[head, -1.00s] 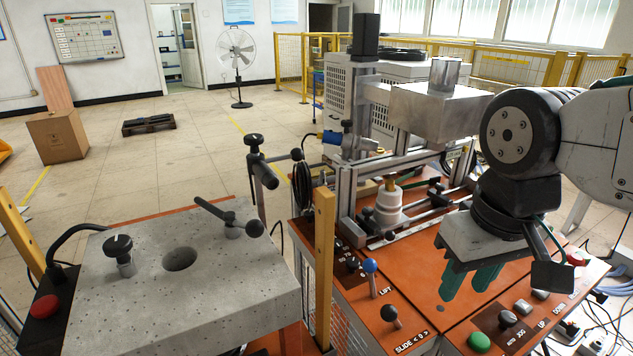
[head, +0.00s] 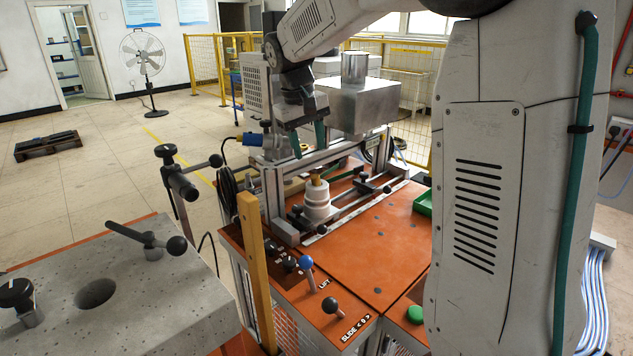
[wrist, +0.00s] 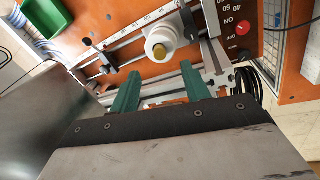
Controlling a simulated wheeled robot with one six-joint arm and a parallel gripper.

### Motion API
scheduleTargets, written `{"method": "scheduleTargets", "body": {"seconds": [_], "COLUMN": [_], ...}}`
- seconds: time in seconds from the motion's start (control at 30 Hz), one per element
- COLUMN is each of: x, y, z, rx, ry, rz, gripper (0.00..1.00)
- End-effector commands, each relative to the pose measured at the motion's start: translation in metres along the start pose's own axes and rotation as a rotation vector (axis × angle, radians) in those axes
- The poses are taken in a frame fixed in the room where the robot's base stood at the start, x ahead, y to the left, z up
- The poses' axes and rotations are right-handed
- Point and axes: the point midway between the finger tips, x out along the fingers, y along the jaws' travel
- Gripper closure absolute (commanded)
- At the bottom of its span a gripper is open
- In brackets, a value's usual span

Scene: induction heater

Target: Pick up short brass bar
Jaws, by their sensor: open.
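The short brass bar (head: 316,178) stands upright in the top of a white stepped holder (head: 317,201) on the orange machine table. Only its upper end shows. In the wrist view the brass bar (wrist: 160,52) is a round golden end inside the white holder (wrist: 165,38), just beyond the fingertips and between their lines. My gripper (head: 308,140), with two green fingers, is open and empty, above and slightly left of the bar in the head view. In the wrist view my gripper (wrist: 160,80) has its fingers spread apart. Nothing touches the bar.
A metal box (head: 350,104) carrying a steel cylinder (head: 354,67) stands just behind my gripper. Rails and black clamps (head: 365,185) flank the holder. A yellow post (head: 256,270) and lever knobs (head: 306,262) stand in front. A green tray (head: 424,203) lies right.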

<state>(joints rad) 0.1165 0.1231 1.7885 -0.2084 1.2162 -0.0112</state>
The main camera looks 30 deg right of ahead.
Motion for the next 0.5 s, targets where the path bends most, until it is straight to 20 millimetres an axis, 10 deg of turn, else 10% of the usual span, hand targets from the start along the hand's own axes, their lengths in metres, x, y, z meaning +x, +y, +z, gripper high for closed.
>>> {"method": "scheduleTargets", "body": {"seconds": [0.5], "x": [0.057], "y": [0.003], "z": [-0.008], "rx": [0.003], "ry": [-0.009], "rz": [0.007], "gripper": [0.53]}}
